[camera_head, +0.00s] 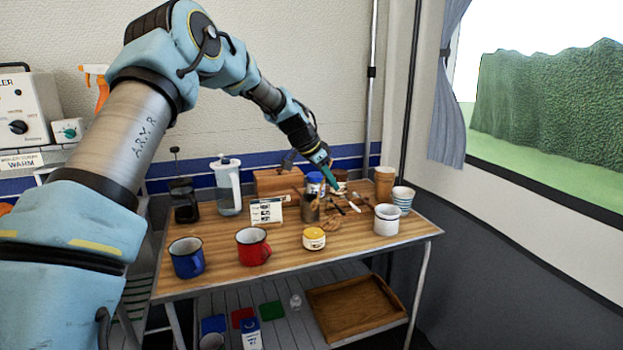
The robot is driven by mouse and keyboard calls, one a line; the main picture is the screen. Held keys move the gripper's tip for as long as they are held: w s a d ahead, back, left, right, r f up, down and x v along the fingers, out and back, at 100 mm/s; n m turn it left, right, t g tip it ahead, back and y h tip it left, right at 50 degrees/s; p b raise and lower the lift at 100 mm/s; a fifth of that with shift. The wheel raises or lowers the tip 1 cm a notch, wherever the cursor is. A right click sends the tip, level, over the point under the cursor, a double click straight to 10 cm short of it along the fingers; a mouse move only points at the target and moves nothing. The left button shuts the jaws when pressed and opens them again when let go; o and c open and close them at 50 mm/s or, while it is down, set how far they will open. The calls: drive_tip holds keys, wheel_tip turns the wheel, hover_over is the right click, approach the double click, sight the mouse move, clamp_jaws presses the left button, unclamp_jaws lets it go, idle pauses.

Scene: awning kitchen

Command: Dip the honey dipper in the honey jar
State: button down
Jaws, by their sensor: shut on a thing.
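My gripper (330,180), with teal fingers, points down over the back right of the wooden table. It is shut on a slim thing that I take for the honey dipper; the fingers and the clutter hide most of it. A brownish glass jar (309,210) stands just left of and below the gripper in the picture. A small white jar with a yellow top (314,238) stands nearer the front edge. I cannot tell for sure which of the two is the honey jar.
Several thin utensils (354,206) lie beneath the gripper. A white mug (387,220), a striped cup (403,198) and a tan cup (384,182) stand at the right. Red (253,246) and blue (187,257) mugs stand at the front left. A wooden box (278,181) is behind.

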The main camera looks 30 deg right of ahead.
drive_tip(key=shift+w+f+b, duration=0.1)
drive_tip(key=shift+f+b, duration=1.15)
drive_tip(key=shift+f, duration=1.7)
drive_tip(key=shift+a+f+b, duration=0.1)
drive_tip(key=shift+f+b, duration=0.65)
drive_tip(key=shift+f, duration=0.1)
idle(0.4)
wheel_tip(320, 180, up, 7)
drive_tip(key=p, duration=0.3)
idle(0.7)
